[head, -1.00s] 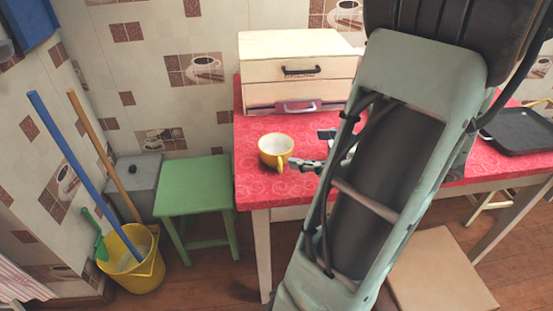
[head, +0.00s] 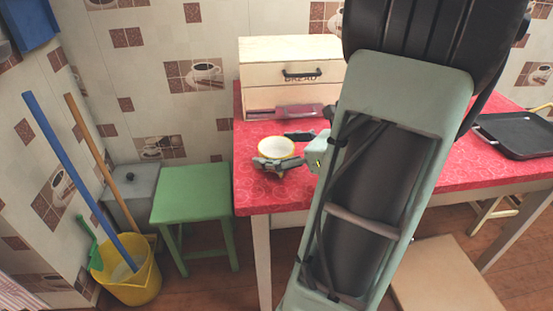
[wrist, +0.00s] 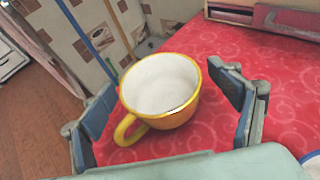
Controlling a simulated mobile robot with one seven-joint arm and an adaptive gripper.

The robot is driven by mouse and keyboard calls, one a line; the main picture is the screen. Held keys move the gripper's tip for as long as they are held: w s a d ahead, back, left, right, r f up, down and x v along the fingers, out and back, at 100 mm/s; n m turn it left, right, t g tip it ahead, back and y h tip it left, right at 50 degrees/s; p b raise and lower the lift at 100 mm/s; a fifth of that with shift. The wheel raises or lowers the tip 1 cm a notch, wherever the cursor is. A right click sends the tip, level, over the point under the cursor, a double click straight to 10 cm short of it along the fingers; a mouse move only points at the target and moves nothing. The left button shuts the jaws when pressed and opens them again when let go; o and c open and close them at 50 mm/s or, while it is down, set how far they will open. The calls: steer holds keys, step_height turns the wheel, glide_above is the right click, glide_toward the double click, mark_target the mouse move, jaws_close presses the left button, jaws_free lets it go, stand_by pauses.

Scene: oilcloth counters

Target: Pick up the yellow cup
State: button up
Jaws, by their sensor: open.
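The yellow cup (head: 277,147) with a white inside stands upright on the red patterned tablecloth near the left end of the table. In the wrist view the cup (wrist: 160,92) sits between the two fingers of my gripper (wrist: 168,108), its handle toward the lower left. My gripper (head: 284,150) is open, one finger on the near side of the cup and one on the far side. Gaps show between the fingers and the cup in the wrist view. The near finger hides the lower part of the cup in the head view.
A wooden bread box (head: 288,72) stands behind the cup. A black tray (head: 515,134) lies at the right of the table (head: 455,172). A green stool (head: 192,192) and a yellow bucket (head: 128,285) stand on the floor to the left.

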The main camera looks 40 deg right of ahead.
steer(key=shift+c, duration=0.7)
steer(key=c, duration=1.2)
steer(key=shift+r, duration=0.1)
steer(key=shift+c, duration=0.2)
